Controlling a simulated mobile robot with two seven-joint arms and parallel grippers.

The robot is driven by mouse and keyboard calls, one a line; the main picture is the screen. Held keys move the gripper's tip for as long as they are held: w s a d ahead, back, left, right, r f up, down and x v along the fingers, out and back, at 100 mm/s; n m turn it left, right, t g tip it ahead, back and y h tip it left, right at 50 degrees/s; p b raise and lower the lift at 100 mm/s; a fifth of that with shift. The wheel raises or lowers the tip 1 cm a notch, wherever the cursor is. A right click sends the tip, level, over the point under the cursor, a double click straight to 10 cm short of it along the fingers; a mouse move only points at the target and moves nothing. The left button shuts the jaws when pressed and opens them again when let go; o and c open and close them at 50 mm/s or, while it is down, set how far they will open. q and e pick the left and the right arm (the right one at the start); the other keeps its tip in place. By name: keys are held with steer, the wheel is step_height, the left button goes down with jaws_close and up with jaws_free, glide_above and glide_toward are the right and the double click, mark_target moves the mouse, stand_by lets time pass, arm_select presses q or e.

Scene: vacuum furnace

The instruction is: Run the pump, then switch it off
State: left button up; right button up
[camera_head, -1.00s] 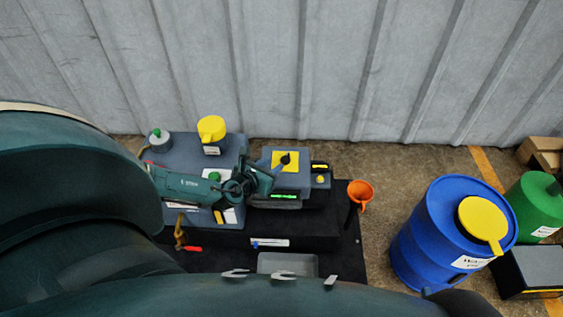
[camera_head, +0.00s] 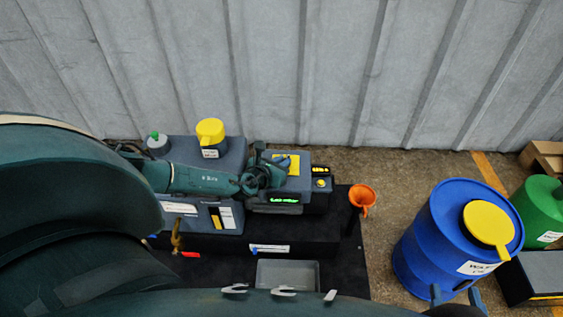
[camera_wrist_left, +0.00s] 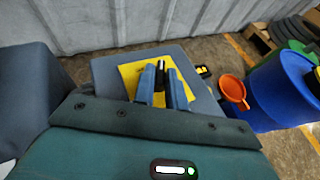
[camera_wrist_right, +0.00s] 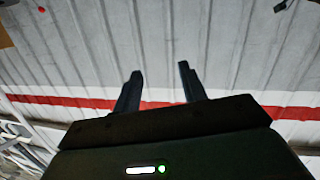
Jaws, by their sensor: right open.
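The grey pump (camera_head: 190,155) stands on a black base by the wall, with a yellow cap on top. The grey motor-like box beside it carries a yellow plate (camera_wrist_left: 130,79) with a black switch knob (camera_wrist_left: 164,72). My left gripper (camera_head: 278,165) is over this plate and hides most of the knob in the head view. In the left wrist view, its narrowly spaced fingers (camera_wrist_left: 162,80) flank the knob and appear shut on it. My right gripper (camera_wrist_right: 160,80) is open and empty, facing the wall.
An orange funnel (camera_head: 362,196) stands right of the base. A blue drum (camera_head: 430,245) with a yellow lid and a green container (camera_head: 543,208) are further right. A grey tray (camera_head: 288,273) lies in front. Bare floor lies between funnel and drum.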

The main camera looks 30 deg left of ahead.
arm_select(q)
jaws_close()
